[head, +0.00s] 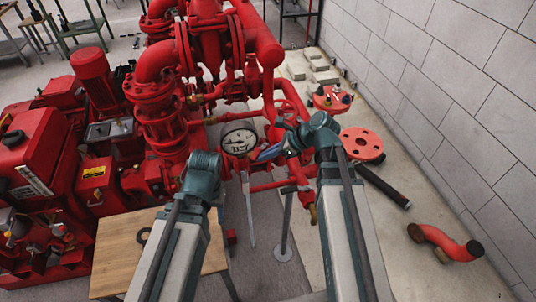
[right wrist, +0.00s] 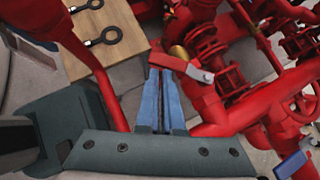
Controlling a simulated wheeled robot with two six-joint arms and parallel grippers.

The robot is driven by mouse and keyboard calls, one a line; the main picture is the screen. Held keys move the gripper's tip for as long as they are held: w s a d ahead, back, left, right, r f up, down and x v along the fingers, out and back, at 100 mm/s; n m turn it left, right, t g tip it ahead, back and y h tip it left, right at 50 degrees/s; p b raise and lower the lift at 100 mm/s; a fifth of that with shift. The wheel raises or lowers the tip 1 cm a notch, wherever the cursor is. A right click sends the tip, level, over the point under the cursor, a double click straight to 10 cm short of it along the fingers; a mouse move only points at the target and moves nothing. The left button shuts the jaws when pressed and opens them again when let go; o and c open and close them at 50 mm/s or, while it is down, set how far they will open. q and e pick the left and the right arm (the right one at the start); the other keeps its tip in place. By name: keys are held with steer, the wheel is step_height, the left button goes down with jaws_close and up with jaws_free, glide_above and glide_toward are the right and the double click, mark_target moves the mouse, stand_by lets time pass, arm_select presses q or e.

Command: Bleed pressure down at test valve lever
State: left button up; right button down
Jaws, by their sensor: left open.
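A red lever (right wrist: 188,66) on a small brass-fitted valve (right wrist: 178,52) shows in the right wrist view, beside thick red pipes. My right gripper (right wrist: 163,74) has its blue fingers close together, with a thin gap. Their tips are at the handle end of the lever; I cannot tell whether they touch it. In the head view, the right wrist hides much of this area.
The red pump and engine (head: 40,155) fill the left. A wooden table (head: 125,250) stands at the front left. A red flange (head: 362,144), a black pipe (head: 384,186) and a red elbow (head: 446,243) lie on the floor at the right, near the block wall.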

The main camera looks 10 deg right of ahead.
steer(key=shift+a, duration=0.1)
stand_by(0.3)
steer(key=p+v, duration=0.9)
steer(key=v, duration=0.5)
steer(key=shift+p, duration=0.4)
